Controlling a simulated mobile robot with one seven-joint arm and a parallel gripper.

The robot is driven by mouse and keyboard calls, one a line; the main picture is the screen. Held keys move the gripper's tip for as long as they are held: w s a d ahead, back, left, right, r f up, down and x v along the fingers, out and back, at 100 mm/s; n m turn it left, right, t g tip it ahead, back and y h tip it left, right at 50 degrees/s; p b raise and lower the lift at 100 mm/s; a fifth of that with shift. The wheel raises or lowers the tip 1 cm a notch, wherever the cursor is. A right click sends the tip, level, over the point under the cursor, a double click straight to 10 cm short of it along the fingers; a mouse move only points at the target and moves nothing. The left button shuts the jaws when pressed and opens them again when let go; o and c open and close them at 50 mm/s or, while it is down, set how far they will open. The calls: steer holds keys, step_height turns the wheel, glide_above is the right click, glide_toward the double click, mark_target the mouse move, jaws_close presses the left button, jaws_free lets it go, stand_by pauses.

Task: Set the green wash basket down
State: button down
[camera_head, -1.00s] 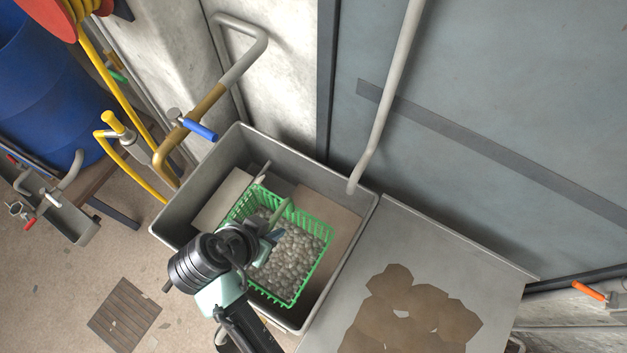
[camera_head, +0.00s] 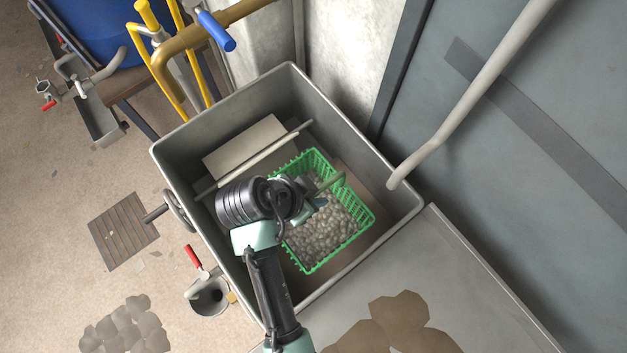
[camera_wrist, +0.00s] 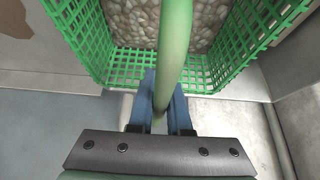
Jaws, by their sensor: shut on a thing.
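The green wash basket (camera_head: 361,203) is a plastic mesh basket filled with grey pebbles (camera_head: 322,228). In the head view it is inside the large grey tub, toward the right side. I cannot tell whether its bottom touches the tub floor. My gripper (camera_wrist: 160,108) has its blue fingers closed around the basket's green handle (camera_wrist: 174,45), which arches up over the pebbles. In the head view my wrist and arm hide the basket's left part, and my gripper (camera_head: 313,203) shows at the handle.
The grey tub (camera_head: 171,165) has high walls around the basket. A pale board (camera_head: 243,147) and a rail (camera_head: 262,155) lie at its back left. A grey pipe (camera_head: 460,100) comes down to its right rim. A metal table (camera_head: 470,290) stands at the lower right.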

mark_target(317, 215)
step_height(317, 215, down, 14)
steer(key=b, duration=0.3)
steer(key=shift+w+r, duration=0.1)
stand_by(0.3)
steer(key=c, duration=1.3)
jaws_free()
steer(key=shift+f, duration=0.2)
steer(key=o, duration=0.4)
steer(key=shift+o, duration=0.2)
steer(key=shift+r, duration=0.1)
steer(key=v, duration=1.2)
steer(key=shift+p, duration=0.35)
